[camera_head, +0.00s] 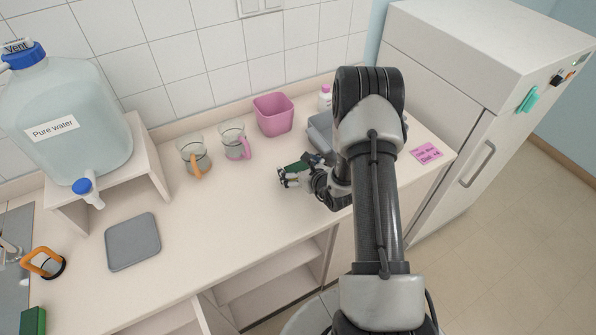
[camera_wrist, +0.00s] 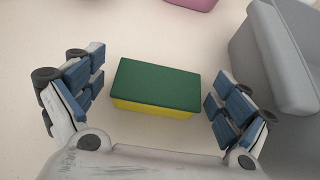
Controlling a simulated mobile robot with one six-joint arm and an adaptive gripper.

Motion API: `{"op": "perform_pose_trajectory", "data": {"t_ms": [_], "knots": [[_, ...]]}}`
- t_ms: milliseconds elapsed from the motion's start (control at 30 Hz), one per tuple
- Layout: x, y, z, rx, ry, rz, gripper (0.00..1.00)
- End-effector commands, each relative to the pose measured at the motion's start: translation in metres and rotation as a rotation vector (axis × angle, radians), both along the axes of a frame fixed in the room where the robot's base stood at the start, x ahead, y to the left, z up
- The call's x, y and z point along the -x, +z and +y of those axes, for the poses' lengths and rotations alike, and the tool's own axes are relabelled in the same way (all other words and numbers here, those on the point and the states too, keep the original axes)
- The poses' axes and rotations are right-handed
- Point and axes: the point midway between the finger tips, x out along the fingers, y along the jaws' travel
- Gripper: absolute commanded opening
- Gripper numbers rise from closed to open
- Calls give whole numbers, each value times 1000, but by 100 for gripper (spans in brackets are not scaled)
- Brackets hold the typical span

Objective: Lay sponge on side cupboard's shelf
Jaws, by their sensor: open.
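A sponge with a green top and yellow body (camera_wrist: 156,86) lies flat on the pale counter in the wrist view. My gripper (camera_wrist: 155,98) is open, with one blue-padded finger to the left of the sponge and the other to its right. Clear gaps show on both sides, so neither finger touches it. In the head view my gripper (camera_head: 296,177) is low over the counter, and a bit of the green sponge (camera_head: 299,166) shows beside it, mostly hidden. Open cupboard shelves (camera_head: 270,287) show below the counter's front edge.
A grey container (camera_wrist: 268,60) stands close to the right finger. A pink bin (camera_head: 273,115) and two handled beakers (camera_head: 194,157) (camera_head: 233,141) stand behind. A grey mat (camera_head: 133,241) and water tank (camera_head: 62,115) are left. Another green block (camera_head: 33,321) is at the lower left.

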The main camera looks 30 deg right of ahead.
Motion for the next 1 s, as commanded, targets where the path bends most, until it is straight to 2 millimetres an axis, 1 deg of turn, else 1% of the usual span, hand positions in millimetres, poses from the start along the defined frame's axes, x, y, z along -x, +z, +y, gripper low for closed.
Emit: {"op": "perform_pose_trajectory", "data": {"t_ms": [200,700,767,800,1000], "knots": [[0,0,0,0,0,1,94],[0,0,0,0,0,1,61],[0,0,0,0,0,1,60],[0,0,0,0,0,1,57],[0,1,0,0,0,1,57]]}}
